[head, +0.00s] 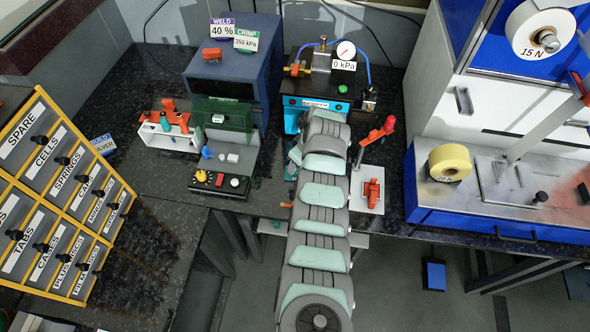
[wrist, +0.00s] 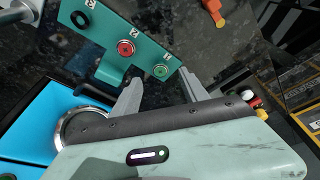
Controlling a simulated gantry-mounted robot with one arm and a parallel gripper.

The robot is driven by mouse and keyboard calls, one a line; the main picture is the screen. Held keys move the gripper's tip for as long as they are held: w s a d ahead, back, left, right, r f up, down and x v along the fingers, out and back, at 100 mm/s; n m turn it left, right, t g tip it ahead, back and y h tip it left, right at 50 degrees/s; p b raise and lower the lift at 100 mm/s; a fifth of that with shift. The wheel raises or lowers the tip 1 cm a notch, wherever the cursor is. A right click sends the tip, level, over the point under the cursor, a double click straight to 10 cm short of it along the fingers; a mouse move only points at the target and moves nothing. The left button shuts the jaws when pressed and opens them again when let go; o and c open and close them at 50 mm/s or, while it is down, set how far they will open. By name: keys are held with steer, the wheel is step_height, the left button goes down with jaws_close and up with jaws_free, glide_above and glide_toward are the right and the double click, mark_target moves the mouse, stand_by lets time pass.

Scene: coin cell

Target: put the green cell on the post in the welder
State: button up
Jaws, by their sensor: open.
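In the wrist view, a teal plate (wrist: 108,62) carries a row of small round pieces: black, red and green. The green one, which looks like the green cell (wrist: 160,70), sits in the plate at the end of the row. My gripper (wrist: 160,76) is open, with one finger on either side of the green piece; I cannot tell whether they touch it. In the head view my arm hides the gripper and the cell. The unit with a dark green hood (head: 220,115), in front of the WELD box, appears to be the welder; I cannot make out its post.
A blue box (head: 232,72) with WELD and CRIMP signs stands behind the welder. A black unit (head: 325,75) with a pressure gauge stands beyond my arm. A yellow-edged drawer cabinet (head: 60,190) is at left. A yellow roll (head: 450,162) lies on the right-hand machine.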

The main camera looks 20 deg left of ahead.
mark_target(297, 171)
steer(key=shift+x, duration=0.75)
steer(key=shift+b+x, duration=0.8)
steer(key=shift+x, duration=0.2)
steer(key=shift+a+f+b, duration=0.1)
steer(key=shift+f+b, duration=0.15)
steer(key=shift+b, duration=0.1)
steer(key=c, duration=0.9)
steer(key=shift+o, duration=0.2)
steer(key=shift+r, duration=0.1)
